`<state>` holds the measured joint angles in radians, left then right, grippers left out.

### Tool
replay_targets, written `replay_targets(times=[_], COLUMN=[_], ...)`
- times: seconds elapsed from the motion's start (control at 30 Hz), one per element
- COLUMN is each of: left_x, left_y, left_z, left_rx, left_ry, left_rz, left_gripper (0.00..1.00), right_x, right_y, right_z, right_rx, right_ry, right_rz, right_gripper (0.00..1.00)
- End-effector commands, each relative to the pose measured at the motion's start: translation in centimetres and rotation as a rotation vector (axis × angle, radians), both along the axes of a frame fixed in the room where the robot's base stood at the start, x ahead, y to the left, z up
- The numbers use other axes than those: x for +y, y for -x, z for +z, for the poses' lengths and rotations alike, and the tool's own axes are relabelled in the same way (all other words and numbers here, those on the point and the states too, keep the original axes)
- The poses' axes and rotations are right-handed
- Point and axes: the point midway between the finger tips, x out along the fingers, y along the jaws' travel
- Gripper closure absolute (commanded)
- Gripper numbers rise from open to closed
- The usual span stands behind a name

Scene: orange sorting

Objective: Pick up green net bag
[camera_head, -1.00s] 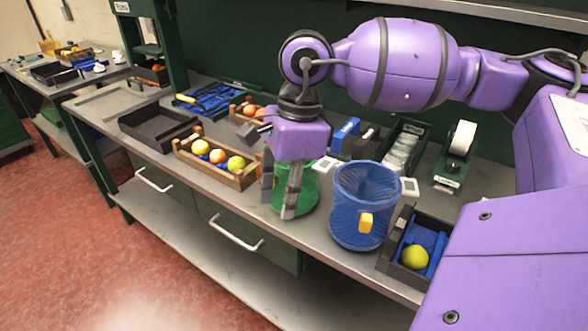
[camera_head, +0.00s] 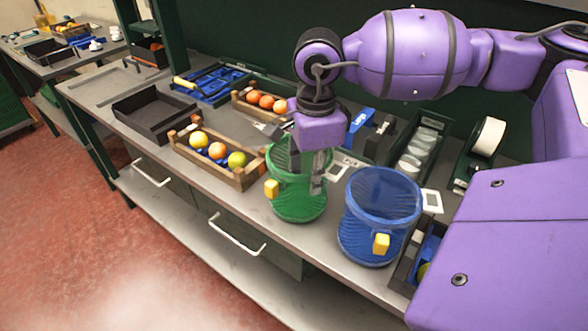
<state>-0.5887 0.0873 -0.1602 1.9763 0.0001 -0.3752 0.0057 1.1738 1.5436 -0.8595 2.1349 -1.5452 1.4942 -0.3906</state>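The green net bag (camera_head: 297,200) is an upright, open-topped mesh cylinder with a yellow tag, standing on the workbench left of the blue net bag (camera_head: 372,232). My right gripper (camera_head: 318,186) points down at the right part of the green bag's rim. A grey finger reaches below rim height and overlaps the bag in the view; I cannot tell whether it is inside or outside the mesh. The gripper body covers part of the rim, and the other finger is not clear. My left gripper is not in view.
A wooden crate (camera_head: 242,181) of fruit stands close left of the green bag, and another with oranges (camera_head: 266,101) behind. An empty black tray (camera_head: 150,113) is farther left. Green bins (camera_head: 418,145) and a label roll (camera_head: 488,136) stand at right. The bench's front edge is near.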

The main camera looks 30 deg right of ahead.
Motion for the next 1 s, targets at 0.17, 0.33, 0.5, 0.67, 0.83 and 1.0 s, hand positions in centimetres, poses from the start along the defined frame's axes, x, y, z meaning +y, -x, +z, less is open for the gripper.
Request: replay_targets(times=[0.17, 0.33, 0.5, 0.67, 0.83, 1.0], left_x=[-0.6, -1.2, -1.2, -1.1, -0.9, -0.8], left_y=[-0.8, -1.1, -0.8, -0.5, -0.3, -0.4], left_z=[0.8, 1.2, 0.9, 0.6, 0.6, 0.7], left_rx=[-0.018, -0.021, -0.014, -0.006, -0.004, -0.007], left_ry=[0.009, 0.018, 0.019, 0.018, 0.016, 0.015], left_rz=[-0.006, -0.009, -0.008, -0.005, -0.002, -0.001], left_gripper=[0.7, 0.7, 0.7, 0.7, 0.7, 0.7], right_x=[0.5, 0.9, 0.8, 0.8, 0.8, 0.8], right_y=[0.5, 0.6, 0.6, 0.6, 0.6, 0.6], right_z=[-1.7, -4.2, -5.4, -5.4, -5.4, -5.3], right_rx=[0.003, 0.002, 0.001, 0.002, 0.002, 0.001], right_ry=[-0.001, -0.002, -0.001, -0.002, -0.002, -0.001], right_rz=[0.001, -0.001, -0.001, -0.001, -0.001, -0.001], right_gripper=[0.71, 0.71, 0.71, 0.71, 0.91, 1.0])
